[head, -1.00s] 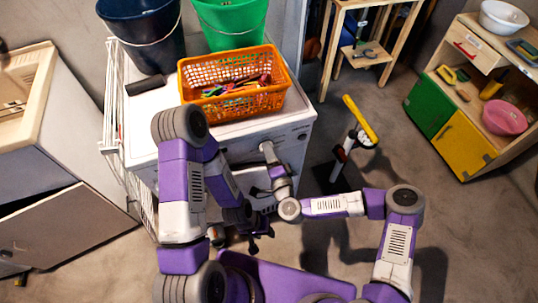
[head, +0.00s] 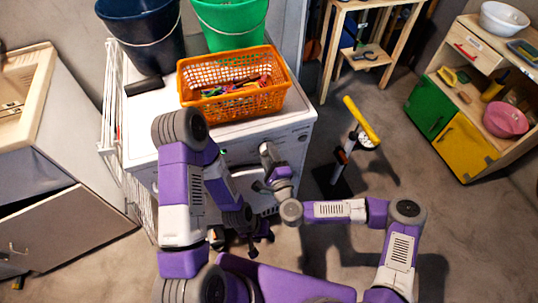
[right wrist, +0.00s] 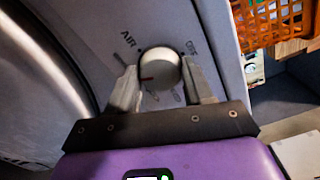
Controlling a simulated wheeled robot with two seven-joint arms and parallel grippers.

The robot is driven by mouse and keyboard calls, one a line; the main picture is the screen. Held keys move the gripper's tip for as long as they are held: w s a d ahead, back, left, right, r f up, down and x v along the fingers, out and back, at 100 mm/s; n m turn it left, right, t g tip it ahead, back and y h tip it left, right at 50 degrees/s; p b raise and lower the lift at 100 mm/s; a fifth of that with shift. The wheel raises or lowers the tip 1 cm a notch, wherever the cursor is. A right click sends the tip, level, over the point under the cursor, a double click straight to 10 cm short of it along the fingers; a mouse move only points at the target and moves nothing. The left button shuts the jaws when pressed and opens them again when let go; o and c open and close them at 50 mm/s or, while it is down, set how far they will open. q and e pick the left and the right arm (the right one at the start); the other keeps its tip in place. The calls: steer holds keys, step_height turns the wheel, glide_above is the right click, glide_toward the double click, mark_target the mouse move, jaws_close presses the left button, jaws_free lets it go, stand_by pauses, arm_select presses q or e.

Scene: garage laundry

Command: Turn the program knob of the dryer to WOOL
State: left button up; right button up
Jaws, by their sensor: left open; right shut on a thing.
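The white dryer (head: 290,122) stands under the basket in the head view. Its round program knob (right wrist: 162,66) shows in the right wrist view, with a red mark at its left side, below the AIR label (right wrist: 128,38). The OFF label (right wrist: 191,47) is at its upper right. Other labels are hidden or too small to read; I cannot make out WOOL. My right gripper (right wrist: 160,74) is shut on the knob, one finger on each side; in the head view it is at the dryer's front (head: 266,152). My left gripper (head: 258,235) is open, low before the dryer, partly hidden.
An orange basket (head: 235,100) of pegs, a dark blue bucket (head: 143,35) and a green bucket (head: 230,22) stand on the dryer. A yellow-handled stand (head: 361,120) is on the floor to the right. Floor beyond it is clear up to the shelf unit (head: 470,110).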

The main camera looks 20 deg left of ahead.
steer(key=o, duration=1)
steer(key=shift+s, duration=0.1)
steer(key=p+v, duration=0.1)
steer(key=v, duration=0.6)
steer(key=shift+s+d+p, duration=0.15)
steer(key=shift+d+p, duration=0.05)
steer(key=shift+p, duration=0.15)
